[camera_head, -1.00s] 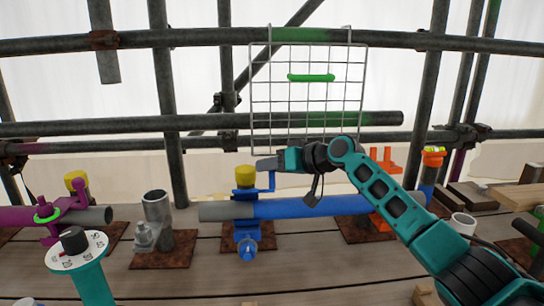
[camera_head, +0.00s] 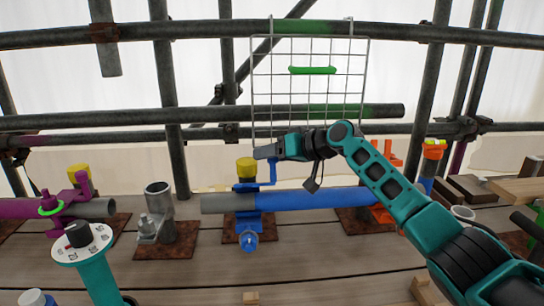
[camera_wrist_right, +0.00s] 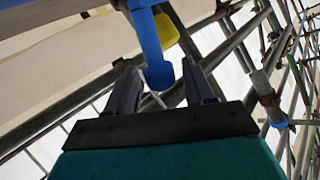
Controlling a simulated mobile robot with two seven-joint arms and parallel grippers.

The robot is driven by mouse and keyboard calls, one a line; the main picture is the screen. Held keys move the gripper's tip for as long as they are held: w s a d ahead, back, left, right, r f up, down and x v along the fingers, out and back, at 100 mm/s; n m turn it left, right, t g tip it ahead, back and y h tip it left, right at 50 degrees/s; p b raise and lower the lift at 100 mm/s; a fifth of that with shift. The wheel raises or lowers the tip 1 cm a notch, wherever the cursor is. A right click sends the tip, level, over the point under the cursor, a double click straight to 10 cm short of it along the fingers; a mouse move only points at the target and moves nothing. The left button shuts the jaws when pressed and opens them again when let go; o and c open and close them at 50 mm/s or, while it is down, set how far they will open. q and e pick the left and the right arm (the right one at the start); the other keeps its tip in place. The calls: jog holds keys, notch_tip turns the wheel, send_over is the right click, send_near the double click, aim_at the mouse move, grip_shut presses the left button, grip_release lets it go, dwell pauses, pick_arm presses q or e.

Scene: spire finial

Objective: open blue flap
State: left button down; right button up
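The blue clamp (camera_head: 248,200) sits around the grey and blue pipe (camera_head: 310,200), with a yellow cap (camera_head: 247,166) on top. The blue flap's upright lever (camera_head: 273,173) stands on the right side of the clamp. My right gripper (camera_head: 264,152) is at the lever's top, pointing left. In the right wrist view the gripper (camera_wrist_right: 160,85) is open, with the blue lever's rounded end (camera_wrist_right: 158,74) between its two fingers. A gap shows on the left of the lever; whether the right finger touches it I cannot tell. My left gripper is not in view.
A wire grid (camera_head: 310,95) with a green handle hangs just behind my right gripper. Purple clamp parts (camera_head: 75,190) and a grey upright tube (camera_head: 158,200) are to the left. An orange clamp (camera_head: 385,200) is to the right. The plank deck in front is mostly clear.

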jog(key=shift+f, duration=0.25)
jog(key=shift+s+d+r, duration=0.2)
jog(key=shift+s+d, duration=0.1)
jog(key=shift+d, duration=0.15)
jog(key=v, duration=1.1)
jog(key=shift+s+d+r, duration=0.2)
jog(key=shift+s+r, duration=0.05)
jog(key=shift+s, duration=0.1)
